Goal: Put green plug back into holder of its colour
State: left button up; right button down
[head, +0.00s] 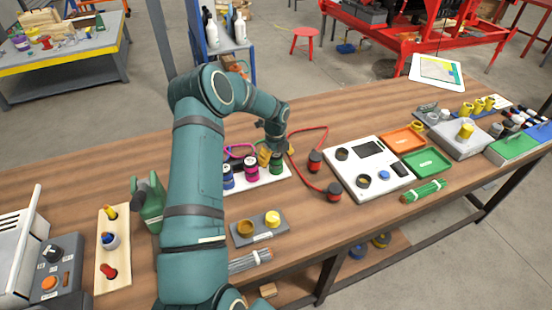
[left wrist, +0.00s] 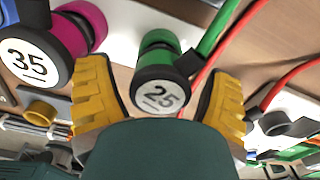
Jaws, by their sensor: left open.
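A green cylindrical piece with a black cap marked 25 (left wrist: 158,88) shows in the left wrist view, and in the head view it stands at the right of a row (head: 277,165). A green strip or lead (left wrist: 212,35) runs up and right beside it. My left gripper (head: 273,152) is open above the row; its yellow fingers (left wrist: 162,95) lie either side of the 25 cap. I cannot tell whether they touch it. A magenta piece marked 35 (left wrist: 35,60) is just left. The white base (head: 268,182) carries the row. My right gripper is not in view.
A red cable (head: 305,178) with red-and-black plugs (head: 333,191) lies right of the row. A white panel (head: 345,182) stands beyond it. A grey block (head: 262,235) with a yellow ring is in front. Bare wood lies right of this block.

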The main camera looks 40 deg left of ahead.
pick_arm(q)
notch_tip(320, 180, up, 12)
jog(key=shift+f, duration=0.15)
dwell(0.6)
